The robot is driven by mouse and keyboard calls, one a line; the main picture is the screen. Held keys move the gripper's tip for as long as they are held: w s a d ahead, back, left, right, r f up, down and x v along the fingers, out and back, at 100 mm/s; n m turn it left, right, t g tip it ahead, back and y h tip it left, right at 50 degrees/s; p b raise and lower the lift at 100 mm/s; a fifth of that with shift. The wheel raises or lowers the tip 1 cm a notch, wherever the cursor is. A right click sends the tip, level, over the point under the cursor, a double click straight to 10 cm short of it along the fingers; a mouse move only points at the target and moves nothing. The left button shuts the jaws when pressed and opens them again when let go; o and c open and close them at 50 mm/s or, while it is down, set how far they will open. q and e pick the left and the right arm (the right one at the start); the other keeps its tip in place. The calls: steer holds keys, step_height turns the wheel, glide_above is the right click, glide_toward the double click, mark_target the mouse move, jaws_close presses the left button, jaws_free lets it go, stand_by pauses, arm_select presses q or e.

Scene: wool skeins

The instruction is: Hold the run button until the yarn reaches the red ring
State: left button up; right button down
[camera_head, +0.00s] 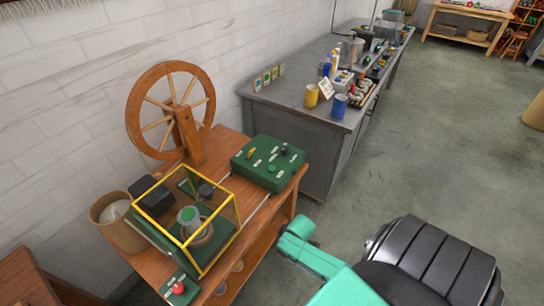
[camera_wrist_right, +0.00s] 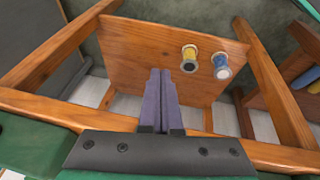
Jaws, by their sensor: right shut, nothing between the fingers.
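A green control box (camera_head: 270,162) with several knobs and buttons, one of them green (camera_head: 271,168), sits on the wooden table; I cannot read its labels. In a yellow-framed clear guard (camera_head: 238,205) stands a winder with a pale, green-topped bobbin (camera_head: 189,217). I cannot make out a red ring on it. My right arm (camera_head: 318,262) reaches in from the bottom, right of the table; its fingers are not visible there. In the right wrist view my right gripper (camera_wrist_right: 160,73) is shut and empty, in front of the table's lower shelf (camera_wrist_right: 140,45). My left gripper is not in view.
A small green box with a red button (camera_head: 179,288) is at the table's front. A spinning wheel (camera_head: 170,110) and a bin (camera_head: 117,222) stand left. Yellow (camera_wrist_right: 189,58) and blue (camera_wrist_right: 221,66) spools show at the shelf. A grey workbench (camera_head: 300,112) stands behind; the floor at right is open.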

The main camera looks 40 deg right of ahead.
steer(key=w+r, duration=0.2)
steer(key=r, duration=0.2)
steer(key=w+a+r+n+t, duration=0.1)
steer(key=w+r, duration=0.2)
steer(key=r, duration=0.1)
steer(key=w+a+r+n, duration=0.1)
steer(key=w+r, duration=0.1)
steer(key=r, duration=0.2)
steer(key=shift+w+r+y+b, duration=0.1)
steer(key=shift+w+y+b, duration=0.15)
steer(key=shift+y+b, duration=0.15)
step_height(320, 180, up, 3)
steer(key=w+d+n+t, duration=0.1)
steer(key=w, duration=0.1)
step_height(320, 180, up, 11)
steer(key=n+t+h, duration=0.1)
steer(key=n+t, duration=0.1)
steer(key=t, duration=0.1)
glide_above(274, 169)
steer(key=shift+s, duration=0.1)
step_height(274, 169, down, 7)
steer(key=b, duration=0.8)
steer(key=shift+f, duration=0.95)
steer(key=shift+f, duration=0.1)
steer(key=shift+f, duration=0.3)
